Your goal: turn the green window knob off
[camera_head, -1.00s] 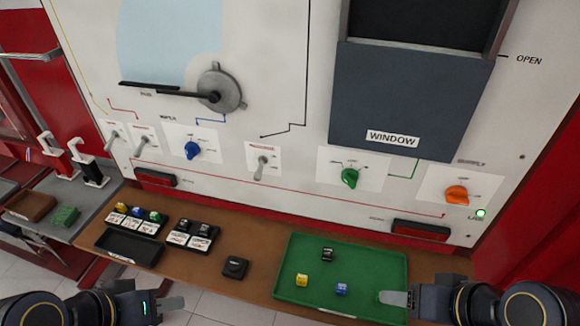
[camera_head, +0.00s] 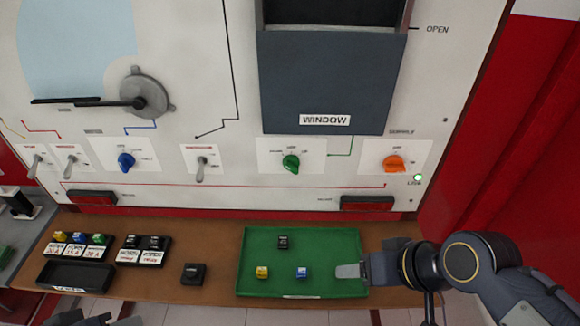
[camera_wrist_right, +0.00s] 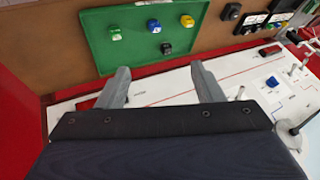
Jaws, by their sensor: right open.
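The green window knob (camera_head: 291,164) sits on a white plate on the panel, below the grey WINDOW box (camera_head: 330,80). Its pointer looks tilted a little off upright; the exact setting is too small to read. My right gripper (camera_head: 348,271) is over the right edge of the green tray, below and to the right of the knob, touching nothing I can make out. In the right wrist view its two fingers (camera_wrist_right: 160,88) are spread apart with nothing between them. My left gripper (camera_head: 128,320) shows only partly at the bottom edge, and its jaws are unclear.
The green tray (camera_head: 345,287) on the brown bench holds small black, yellow and blue blocks. An orange supply knob (camera_head: 394,163) with a lit green lamp (camera_head: 418,178) is right of the green knob. A toggle switch (camera_head: 201,169) and blue knob (camera_head: 126,162) are left.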

